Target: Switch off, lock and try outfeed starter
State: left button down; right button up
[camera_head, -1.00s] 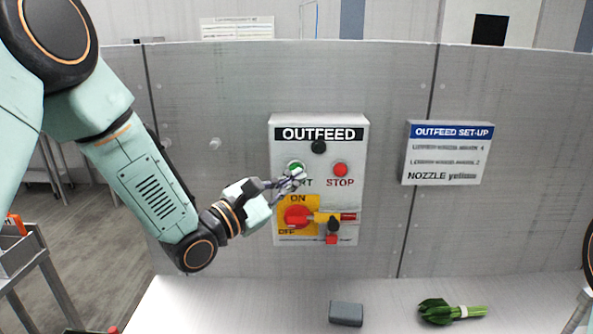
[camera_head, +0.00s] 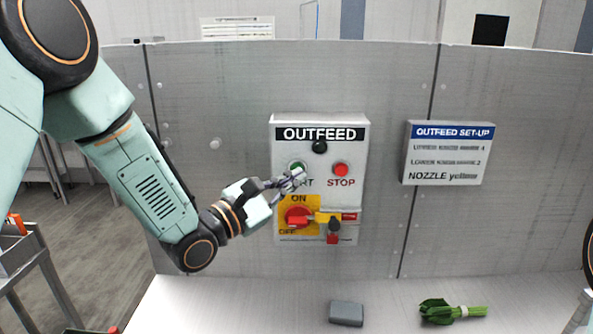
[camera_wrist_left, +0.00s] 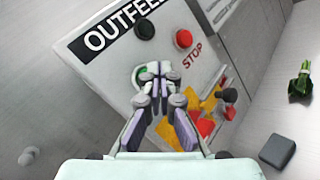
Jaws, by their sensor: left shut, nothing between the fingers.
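The outfeed starter box (camera_head: 357,151) is on the grey wall panel. My left gripper (camera_head: 298,176) is shut and empty, with its tips at the green START button (camera_head: 296,166) and partly covering it and its label. In the left wrist view the gripper (camera_wrist_left: 157,88) is in front of the green button; contact cannot be told. The red STOP button (camera_head: 341,169) is to the right. Below is the red rotary handle (camera_head: 297,216) on a yellow ON/OFF plate (camera_head: 314,201). A yellow and red tag-like piece with a dark knob (camera_head: 334,224) and a red block (camera_head: 332,239) sits beside it. The right gripper is not in view.
A black round fitting (camera_head: 320,147) is above the buttons. An OUTFEED SET-UP sign (camera_head: 448,153) is to the right. A grey block (camera_head: 346,313) and a bunch of greens (camera_head: 452,311) lie on the pale surface below. The wall around the box is mostly clear.

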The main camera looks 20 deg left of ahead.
pick_arm(q)
jog(key=shift+w, duration=0.2)
jog(key=shift+w, duration=0.25)
jog(key=shift+w+a, duration=0.25)
jog(key=shift+w, duration=0.15)
dwell(0.8)
jog(key=shift+s, duration=0.2)
jog(key=shift+s+d+p, duration=0.25)
jog(key=shift+s+p, duration=0.1)
jog(key=shift+s, duration=0.25)
jog(key=s, duration=0.2)
jog(key=s+d, duration=0.1)
jog(key=s, duration=0.1)
jog(key=shift+s+d+p, duration=0.2)
jog(key=shift+s+p, duration=0.1)
jog(key=shift+s, duration=0.1)
